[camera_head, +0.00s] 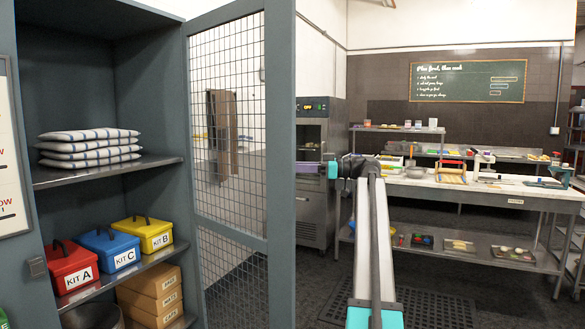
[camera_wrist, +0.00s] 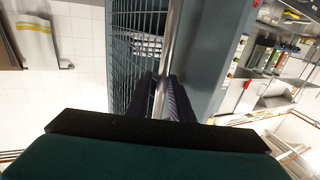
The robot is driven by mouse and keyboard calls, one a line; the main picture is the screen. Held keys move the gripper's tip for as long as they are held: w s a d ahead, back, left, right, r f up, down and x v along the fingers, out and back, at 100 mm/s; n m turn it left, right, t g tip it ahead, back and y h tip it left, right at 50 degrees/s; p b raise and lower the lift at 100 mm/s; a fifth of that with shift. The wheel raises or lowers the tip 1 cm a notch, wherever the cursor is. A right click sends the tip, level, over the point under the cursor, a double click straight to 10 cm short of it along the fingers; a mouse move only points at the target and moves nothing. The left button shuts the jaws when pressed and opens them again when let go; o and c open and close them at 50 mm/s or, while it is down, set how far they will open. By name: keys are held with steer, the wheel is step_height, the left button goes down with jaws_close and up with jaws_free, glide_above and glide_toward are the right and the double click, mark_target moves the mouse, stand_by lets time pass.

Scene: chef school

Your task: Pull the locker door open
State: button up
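The locker (camera_head: 100,50) stands at the left with its grey-blue mesh door (camera_head: 280,150) swung wide open, showing the shelves inside. In the wrist view the door's frame (camera_wrist: 211,55) and mesh fill the middle. A silver bar handle (camera_wrist: 174,40) runs along the door. My gripper (camera_wrist: 161,80) has its two dark fingers close on either side of the handle, and they look shut on it. In the head view my arm reaches up to the door's right side, and the door hides my gripper.
Folded striped towels (camera_head: 90,146) and labelled kit boxes (camera_head: 143,234) sit on the locker shelves. A steel oven (camera_head: 318,185) stands behind the door. A long worktable (camera_head: 470,189) stands at the right. Dark floor lies between.

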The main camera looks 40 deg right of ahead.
steer(key=p+v, duration=0.2)
steer(key=v, duration=1.1)
steer(key=shift+s+d, duration=0.15)
